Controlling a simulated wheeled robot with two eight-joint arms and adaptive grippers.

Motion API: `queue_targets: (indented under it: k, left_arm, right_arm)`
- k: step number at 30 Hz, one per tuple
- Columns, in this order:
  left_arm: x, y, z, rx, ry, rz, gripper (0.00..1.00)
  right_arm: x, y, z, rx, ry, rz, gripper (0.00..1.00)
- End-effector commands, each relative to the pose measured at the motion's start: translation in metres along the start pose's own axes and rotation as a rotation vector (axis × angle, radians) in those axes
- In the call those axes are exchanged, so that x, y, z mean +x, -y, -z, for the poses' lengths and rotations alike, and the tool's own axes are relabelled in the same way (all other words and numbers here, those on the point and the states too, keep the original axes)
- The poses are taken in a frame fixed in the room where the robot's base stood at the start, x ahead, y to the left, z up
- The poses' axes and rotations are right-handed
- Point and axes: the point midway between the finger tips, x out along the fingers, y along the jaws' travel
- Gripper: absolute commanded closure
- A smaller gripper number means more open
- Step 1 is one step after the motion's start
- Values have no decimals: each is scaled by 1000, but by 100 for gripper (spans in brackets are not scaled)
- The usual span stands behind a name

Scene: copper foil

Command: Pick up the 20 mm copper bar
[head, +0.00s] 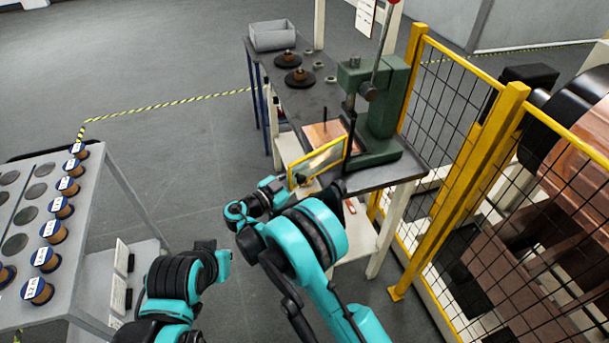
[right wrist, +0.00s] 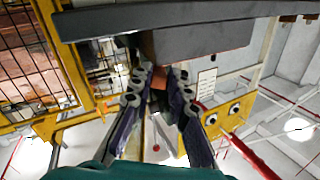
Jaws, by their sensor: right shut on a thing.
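My right gripper (right wrist: 161,76) shows its two dark fingers in the right wrist view, with the tips closed around a small brown, copper-coloured piece (right wrist: 158,80). Much of that piece is hidden by the fingers, so I cannot read its size. In the head view my right gripper (head: 303,180) is small and mostly hidden, near the front edge of the press bench. My left arm shows at the lower left of the head view, but I cannot make out its gripper fingers.
The dark bench (head: 310,100) carries a green press (head: 378,110), a copper sheet (head: 322,133) and a yellow-framed clear guard (head: 320,163). A grey rack (head: 110,215) with labelled copper-coloured spools stands left. A yellow mesh fence (head: 455,150) stands right. Floor between rack and bench is clear.

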Motion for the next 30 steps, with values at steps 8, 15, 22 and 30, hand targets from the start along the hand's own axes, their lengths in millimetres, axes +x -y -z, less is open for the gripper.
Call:
queue_targets:
  k: [8,15,22,30]
  left_arm:
    - [3,0,-2,0,0,0,100]
    - [2,0,-2,0,0,0,100]
    - [2,0,-2,0,0,0,100]
    - [2,0,-2,0,0,0,100]
  right_arm:
    - [7,6,-8,2,15,8,100]
    - [8,5,-7,2,14,5,68]
    - [7,5,-5,1,11,4,59]
    - [7,10,10,1,9,4,59]
